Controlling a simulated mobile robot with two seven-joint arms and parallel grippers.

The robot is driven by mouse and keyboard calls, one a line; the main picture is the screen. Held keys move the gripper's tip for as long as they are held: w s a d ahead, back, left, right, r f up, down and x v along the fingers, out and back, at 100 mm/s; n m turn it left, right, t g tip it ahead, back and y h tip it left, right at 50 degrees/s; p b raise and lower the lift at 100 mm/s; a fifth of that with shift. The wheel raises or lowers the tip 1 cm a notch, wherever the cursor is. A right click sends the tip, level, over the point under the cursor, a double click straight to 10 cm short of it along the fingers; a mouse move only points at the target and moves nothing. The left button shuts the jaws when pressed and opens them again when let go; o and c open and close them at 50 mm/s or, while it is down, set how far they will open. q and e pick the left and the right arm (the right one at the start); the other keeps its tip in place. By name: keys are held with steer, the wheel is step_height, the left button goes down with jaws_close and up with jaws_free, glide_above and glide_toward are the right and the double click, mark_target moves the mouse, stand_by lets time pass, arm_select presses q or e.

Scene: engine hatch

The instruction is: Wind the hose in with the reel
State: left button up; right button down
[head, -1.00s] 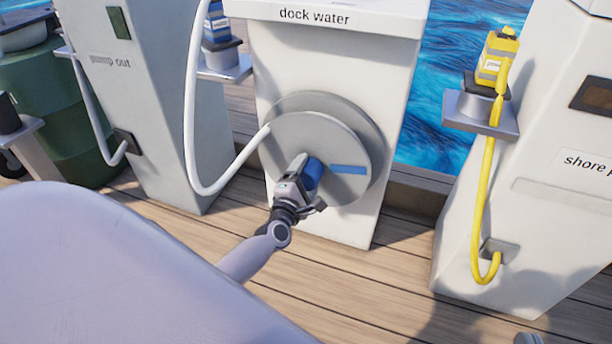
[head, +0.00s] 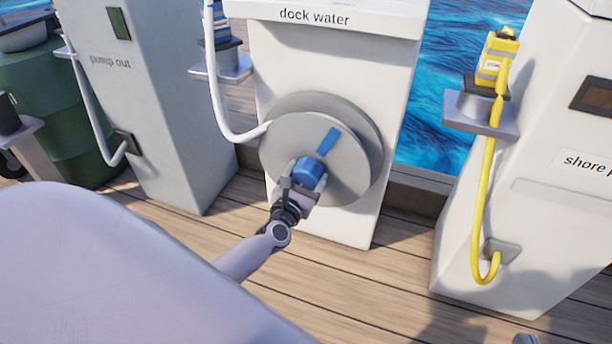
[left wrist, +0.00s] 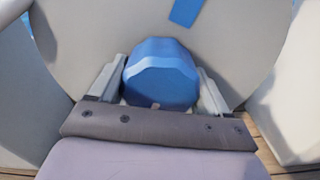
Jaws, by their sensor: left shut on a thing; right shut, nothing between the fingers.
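The grey hose reel (head: 350,165) is mounted on the front of the white "dock water" post (head: 385,60). A blue bar (head: 328,140) on its face slants up to the right. My left gripper (head: 301,188) is shut on the blue crank knob (head: 310,172) at the lower front of the reel. In the left wrist view the knob (left wrist: 162,75) sits between the two fingers. The white hose (head: 217,105) hangs from above the picture's top edge in a bend and meets the reel's left rim.
A bracket (head: 232,70) with a partly cut-off blue fitting stands left of the post. The "pump out" post (head: 140,100) is at left, the "shore p..." post (head: 560,220) with a yellow cable (head: 487,190) at right. Bare deck (head: 360,290) lies in front.

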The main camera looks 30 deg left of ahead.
mark_target(303, 182)
arm_select(q)
steer(key=n, duration=0.4)
steer(key=shift+s+f+n, duration=0.1)
steer(key=shift+f+n, duration=0.05)
steer(key=shift+n, duration=0.25)
stand_by(0.4)
steer(key=o, duration=1)
steer(key=shift+s+d, duration=0.1)
steer(key=shift+s, duration=0.25)
steer(key=p+v, duration=0.1)
steer(key=v, duration=0.4)
steer(key=shift+s+d+p, duration=0.1)
steer(key=shift+s+p, duration=0.15)
steer(key=shift+p, duration=0.05)
steer(key=shift+s+d, duration=0.1)
steer(key=shift+s, duration=0.4)
arm_select(e)
steer(key=shift+w+a+f+m+g, duration=0.1)
steer(key=shift+w+a+m+g, duration=0.2)
steer(key=shift+a+g, duration=0.15)
